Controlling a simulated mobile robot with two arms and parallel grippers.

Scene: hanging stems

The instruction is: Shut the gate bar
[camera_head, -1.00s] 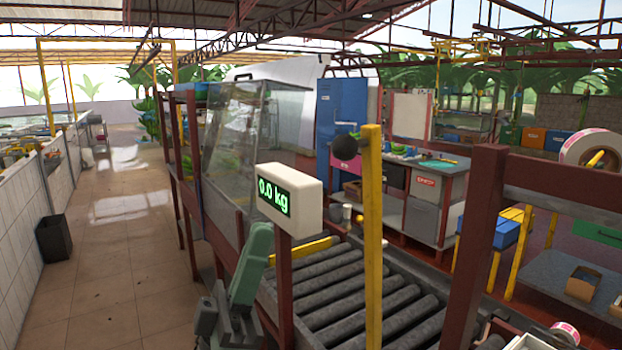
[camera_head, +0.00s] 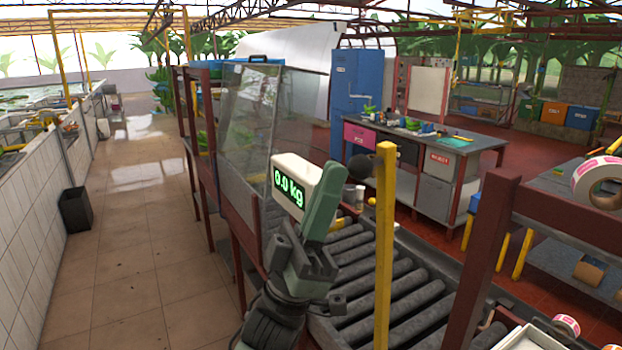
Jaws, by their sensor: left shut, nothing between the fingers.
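A yellow bar (camera_head: 384,245) stands upright over the near part of the roller conveyor; I take it to be the gate bar. A black ball (camera_head: 360,168) shows just left of its upper end; I cannot tell whether the two are joined. My left gripper (camera_head: 322,200), with green-grey fingers pointing up, is shut and empty. It is left of the bar, apart from it in the picture, and covers part of the scale display's right side. My right gripper is not in view.
The white scale display (camera_head: 293,183) reads 0.0 kg. A clear-panelled cabinet (camera_head: 250,130) stands behind it. The roller conveyor (camera_head: 415,300) runs below the bar. A dark red post (camera_head: 480,265) with a crossbeam is at right. Tiled floor (camera_head: 125,260) is open at left.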

